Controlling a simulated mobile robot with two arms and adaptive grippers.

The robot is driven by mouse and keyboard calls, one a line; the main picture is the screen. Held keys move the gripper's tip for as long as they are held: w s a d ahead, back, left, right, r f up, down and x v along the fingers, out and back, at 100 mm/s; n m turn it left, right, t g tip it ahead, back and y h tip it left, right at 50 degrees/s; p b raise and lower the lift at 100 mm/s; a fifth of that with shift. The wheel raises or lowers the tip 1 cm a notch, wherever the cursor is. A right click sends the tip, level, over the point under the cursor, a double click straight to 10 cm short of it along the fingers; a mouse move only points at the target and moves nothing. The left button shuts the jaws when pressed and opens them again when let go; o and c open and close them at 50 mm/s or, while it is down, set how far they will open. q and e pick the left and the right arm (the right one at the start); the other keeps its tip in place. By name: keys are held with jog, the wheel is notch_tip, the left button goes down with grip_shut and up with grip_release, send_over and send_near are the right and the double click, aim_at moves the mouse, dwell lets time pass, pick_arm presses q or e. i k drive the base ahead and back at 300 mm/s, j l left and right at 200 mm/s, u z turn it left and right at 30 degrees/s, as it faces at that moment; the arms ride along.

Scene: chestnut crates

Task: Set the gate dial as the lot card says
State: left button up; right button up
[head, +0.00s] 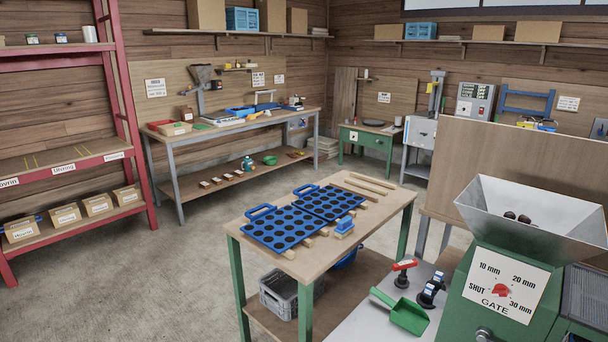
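The gate dial (501,290) is a small red knob on a white plate (480,302) marked GATE, with SHUT, 10 mm, 20 mm and 30 mm around it. The plate is on the front of a green machine (463,313) at the lower right. The knob is too small for me to tell which mark it points to. A grey metal hopper (490,208) tops the machine, with a few dark chestnuts (517,217) inside. I cannot pick out the lot card; several white cards hang on the walls, their text too small to read. Neither gripper is in view.
A green-legged table (270,262) with blue perforated trays (285,230) stands left of the machine. Beside the machine, a grey surface (365,325) holds a green scoop (408,317) and stamps (432,290). A red shelf rack (125,110) stands at left. The floor (150,280) at front left is clear.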

aim_at(500, 290)
jog(key=z, duration=1.4)
